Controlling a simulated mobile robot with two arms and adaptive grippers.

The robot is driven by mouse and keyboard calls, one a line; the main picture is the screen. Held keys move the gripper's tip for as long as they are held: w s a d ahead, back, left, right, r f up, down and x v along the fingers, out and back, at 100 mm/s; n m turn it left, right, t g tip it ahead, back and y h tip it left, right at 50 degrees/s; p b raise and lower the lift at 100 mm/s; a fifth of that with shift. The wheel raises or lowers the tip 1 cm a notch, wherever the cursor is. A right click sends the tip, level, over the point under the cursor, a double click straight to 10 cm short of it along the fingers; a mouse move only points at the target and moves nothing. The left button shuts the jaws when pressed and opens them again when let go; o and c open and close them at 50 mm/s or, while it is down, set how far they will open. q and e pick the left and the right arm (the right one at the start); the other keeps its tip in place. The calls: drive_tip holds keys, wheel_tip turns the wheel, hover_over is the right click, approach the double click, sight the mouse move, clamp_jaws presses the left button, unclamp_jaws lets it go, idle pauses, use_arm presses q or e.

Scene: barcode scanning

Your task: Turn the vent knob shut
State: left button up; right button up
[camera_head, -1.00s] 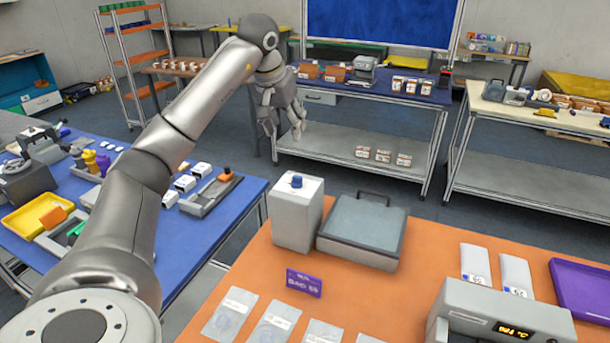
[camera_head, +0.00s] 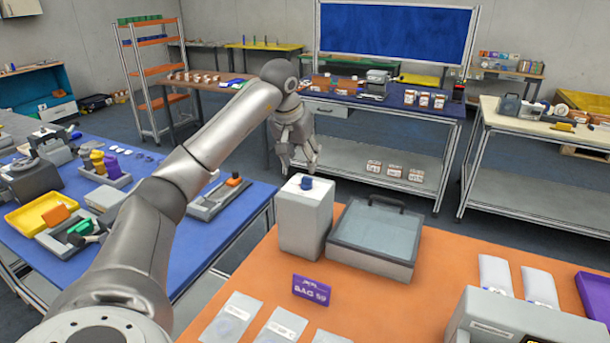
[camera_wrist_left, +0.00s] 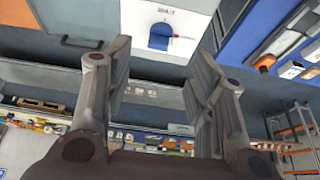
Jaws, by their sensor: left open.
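The blue vent knob (camera_head: 307,182) sits on top of a pale grey box (camera_head: 305,225) at the left back of the orange table. In the left wrist view the knob (camera_wrist_left: 160,36) lies ahead of the fingers, near the top of the picture. A label reading "SHUT" and a small red mark show beside it. My left gripper (camera_head: 298,166) is just behind and above the box in the head view, fingers pointing down. Its two fingers (camera_wrist_left: 158,52) are spread, with nothing between them. The knob shows apart from the fingers. My right gripper is not in view.
A grey case with a clear lid (camera_head: 372,238) stands right beside the box. A purple sign (camera_head: 310,290) and flat clear bags (camera_head: 232,318) lie in front. A grey device (camera_head: 520,325) is at front right. A blue table (camera_head: 235,225) is at the left.

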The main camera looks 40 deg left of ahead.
sight(306, 178)
use_arm(q)
drive_tip(key=p+x, duration=0.1)
drive_tip(key=x, duration=0.6)
drive_tip(key=c, duration=1)
